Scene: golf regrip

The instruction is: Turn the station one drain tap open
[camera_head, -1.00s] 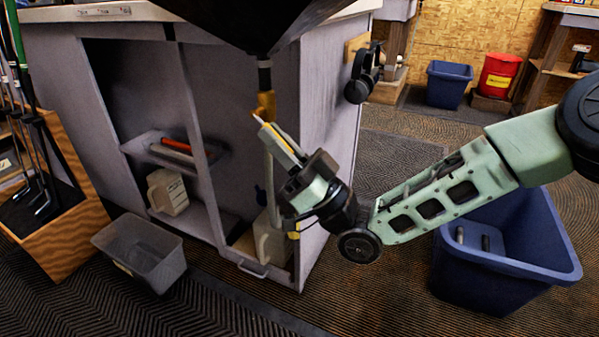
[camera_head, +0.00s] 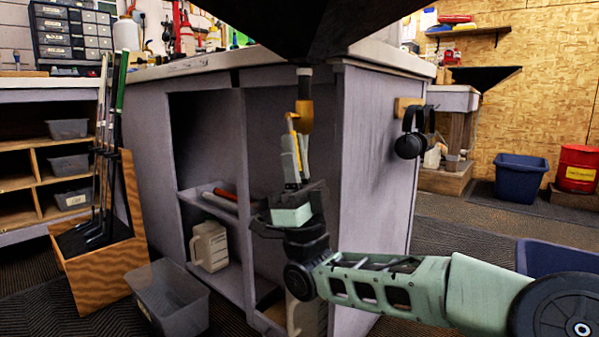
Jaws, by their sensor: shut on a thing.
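The drain tap (camera_head: 305,116) is a brass-coloured fitting below a dark pipe, under the black basin (camera_head: 300,30) above the bench. Its small yellow lever (camera_head: 291,121) is at the tap's left side. My gripper (camera_head: 290,142) points upward from below, its fingertips at the lever and shut on it. The fingers hide the lever's lower part. A pale hose (camera_head: 304,158) hangs from the tap behind the gripper. Below, a pale jug (camera_head: 300,316) stands in the cabinet's right bay, partly hidden by my wrist and arm.
The grey cabinet (camera_head: 375,180) surrounds the tap, with an upright panel to its left. Headphones (camera_head: 410,143) hang on its right side. Another jug (camera_head: 209,246) stands in the left bay. A grey bin (camera_head: 170,298) and a wooden club rack (camera_head: 130,240) stand at left.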

